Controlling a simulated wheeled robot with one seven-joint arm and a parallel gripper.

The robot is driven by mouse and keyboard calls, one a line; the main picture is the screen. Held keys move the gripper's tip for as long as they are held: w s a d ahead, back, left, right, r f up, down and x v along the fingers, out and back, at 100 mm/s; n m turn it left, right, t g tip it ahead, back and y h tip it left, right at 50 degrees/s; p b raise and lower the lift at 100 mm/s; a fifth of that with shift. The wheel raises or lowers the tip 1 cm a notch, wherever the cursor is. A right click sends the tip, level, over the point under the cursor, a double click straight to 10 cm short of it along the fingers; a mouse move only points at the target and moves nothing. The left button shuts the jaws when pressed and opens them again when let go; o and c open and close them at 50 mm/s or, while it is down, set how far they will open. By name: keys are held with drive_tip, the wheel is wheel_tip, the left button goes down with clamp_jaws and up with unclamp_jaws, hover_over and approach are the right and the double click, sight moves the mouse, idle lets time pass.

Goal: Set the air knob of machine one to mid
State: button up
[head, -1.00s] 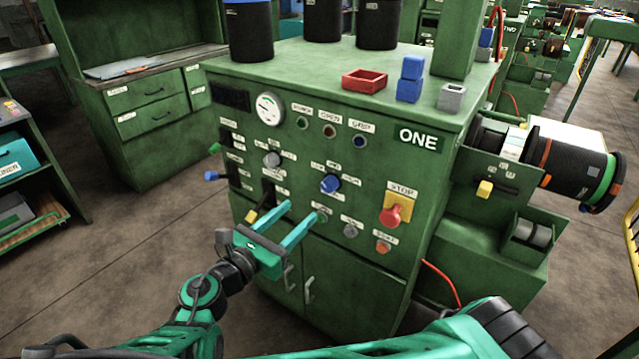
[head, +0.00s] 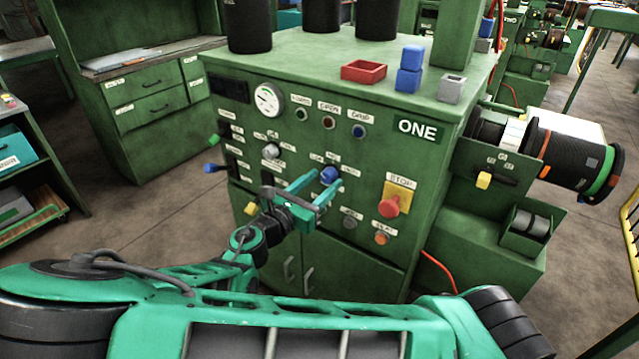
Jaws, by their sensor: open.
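Machine one (head: 290,75) is a green cabinet with a white ONE sign on its front panel. A blue knob (head: 329,174) sits mid-panel, with small labels around it that seem to read low, mid and high. The knob's pointing direction is too small to tell. My gripper (head: 327,182) is open, with its two teal fingers reaching up and right to the blue knob, one tip on either side of it in the picture. Whether the fingers touch the knob I cannot tell. A grey knob (head: 270,151) with its own labels sits up and left.
A red stop button (head: 389,206) on a yellow plate is right of my gripper. Small buttons and a round gauge (head: 268,99) share the panel. Levers (head: 212,168) stick out at the left edge.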

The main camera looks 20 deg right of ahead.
drive_tip(key=c, duration=1.1)
drive_tip(key=shift+o, duration=0.2)
drive_tip(key=shift+m, duration=0.3)
drive_tip(key=m, duration=0.4)
drive_tip(key=shift+a+m, duration=0.1)
drive_tip(key=shift+m, duration=2.5)
drive_tip(key=shift+w, duration=0.1)
drive_tip(key=o, duration=1.1)
drive_tip(key=shift+c, duration=0.2)
